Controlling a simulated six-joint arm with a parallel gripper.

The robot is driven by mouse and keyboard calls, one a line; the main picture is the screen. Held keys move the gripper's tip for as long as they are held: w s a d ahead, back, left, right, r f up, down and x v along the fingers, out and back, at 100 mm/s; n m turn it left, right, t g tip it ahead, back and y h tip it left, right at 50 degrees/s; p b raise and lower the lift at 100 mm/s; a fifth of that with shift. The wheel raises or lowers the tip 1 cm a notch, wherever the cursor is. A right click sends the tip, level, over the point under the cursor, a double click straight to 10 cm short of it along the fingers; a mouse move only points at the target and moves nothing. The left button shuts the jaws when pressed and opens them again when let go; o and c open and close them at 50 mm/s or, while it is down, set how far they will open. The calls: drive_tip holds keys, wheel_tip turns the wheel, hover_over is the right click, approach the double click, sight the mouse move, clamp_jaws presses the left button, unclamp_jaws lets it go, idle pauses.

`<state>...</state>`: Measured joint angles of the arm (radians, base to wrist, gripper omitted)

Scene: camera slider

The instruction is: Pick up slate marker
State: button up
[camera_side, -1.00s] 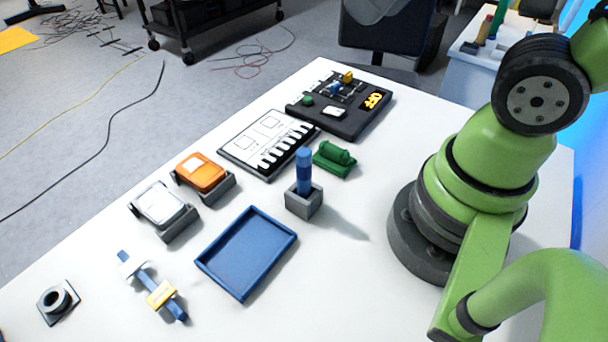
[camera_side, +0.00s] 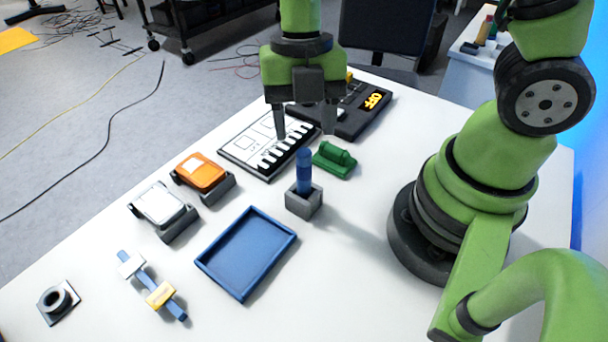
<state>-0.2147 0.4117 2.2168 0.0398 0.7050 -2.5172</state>
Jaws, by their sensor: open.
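A blue upright cylinder (camera_side: 304,162), which looks like the slate marker, stands in a square grey holder (camera_side: 304,201) near the middle of the white table. Its lower part is hidden inside the holder. My gripper (camera_side: 305,127) is open and empty, pointing down with its two dark fingers apart. In the picture it is just above the cylinder's top, with clear space between them. How far it is from the cylinder in depth is hard to tell.
A white-and-black striped board (camera_side: 250,150) and a black panel reading OFF (camera_side: 350,122) lie behind. A green block (camera_side: 334,160) is close right of the holder. A blue tray (camera_side: 206,266), orange device (camera_side: 202,173), white device (camera_side: 160,205) and blue slider bar (camera_side: 178,309) are leftward.

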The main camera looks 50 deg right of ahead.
sight(304, 177)
drive_tip(key=shift+s+a+f, duration=0.1)
drive_tip(key=shift+a+f, duration=0.05)
drive_tip(key=shift+f, duration=1.15)
drive_tip(key=shift+s+a+f, duration=0.15)
drive_tip(key=shift+a+f, duration=0.05)
drive_tip(key=shift+f, duration=1.05)
drive_tip(key=shift+s+a+f, duration=0.1)
drive_tip(key=shift+a+f, duration=0.05)
drive_tip(key=shift+f, duration=1.15)
clamp_jaws()
drive_tip(key=shift+r, duration=0.1)
wheel_tip(304, 177, up, 9)
drive_tip(key=shift+w+r, duration=0.3)
drive_tip(key=w+d+f+m, duration=0.1)
drive_tip(key=w+d+m, duration=0.1)
drive_tip(key=w, duration=0.7)
drive_tip(key=w+d+m, duration=0.2)
drive_tip(key=w+d, duration=0.2)
drive_tip(key=w, duration=0.4)
drive_tip(key=shift+w+f+m, duration=0.3)
drive_tip(key=shift+w+f, duration=0.1)
